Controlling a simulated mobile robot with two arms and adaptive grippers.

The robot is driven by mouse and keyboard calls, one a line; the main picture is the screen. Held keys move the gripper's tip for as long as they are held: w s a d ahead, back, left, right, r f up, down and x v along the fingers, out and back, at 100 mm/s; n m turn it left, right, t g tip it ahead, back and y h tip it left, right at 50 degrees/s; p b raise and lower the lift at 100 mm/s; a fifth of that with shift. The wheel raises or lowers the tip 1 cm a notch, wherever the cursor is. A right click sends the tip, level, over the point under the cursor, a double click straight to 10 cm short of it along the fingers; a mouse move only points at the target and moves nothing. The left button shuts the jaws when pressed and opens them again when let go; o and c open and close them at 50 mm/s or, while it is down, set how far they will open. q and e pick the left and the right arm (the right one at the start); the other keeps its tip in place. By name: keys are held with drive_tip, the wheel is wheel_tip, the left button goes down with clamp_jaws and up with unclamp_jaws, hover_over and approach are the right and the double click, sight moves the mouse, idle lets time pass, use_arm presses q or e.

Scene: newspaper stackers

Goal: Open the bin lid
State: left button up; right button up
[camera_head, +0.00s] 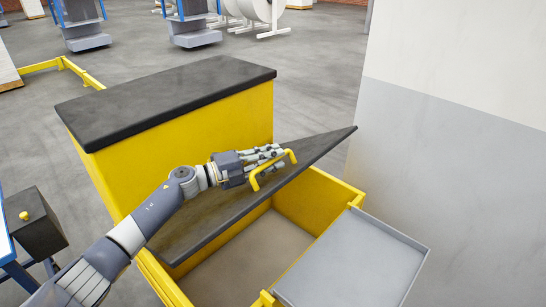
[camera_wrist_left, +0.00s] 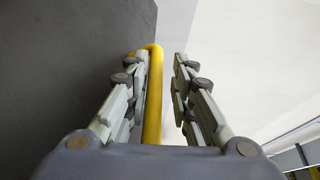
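The bin (camera_head: 313,201) is a yellow box with an open compartment that shows a bare grey floor. Its dark lid (camera_head: 220,214) is raised and tilted over the compartment. A yellow handle (camera_head: 272,170) sticks up from the lid; it also shows in the left wrist view (camera_wrist_left: 153,95). My left gripper (camera_head: 277,154) is at the handle. In the left wrist view the fingers (camera_wrist_left: 164,65) stand apart, with the handle between them, close to the left finger and clear of the right one. My right gripper is not in view.
A taller yellow cabinet with a dark top (camera_head: 165,95) stands behind the bin. A grey tray (camera_head: 350,262) lies at the bin's front right. A white and grey wall (camera_head: 450,120) rises close on the right.

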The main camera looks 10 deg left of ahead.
use_arm(q)
drive_tip(key=v, duration=1.1)
drive_tip(key=shift+s+a, duration=0.2)
drive_tip(key=shift+s, duration=0.05)
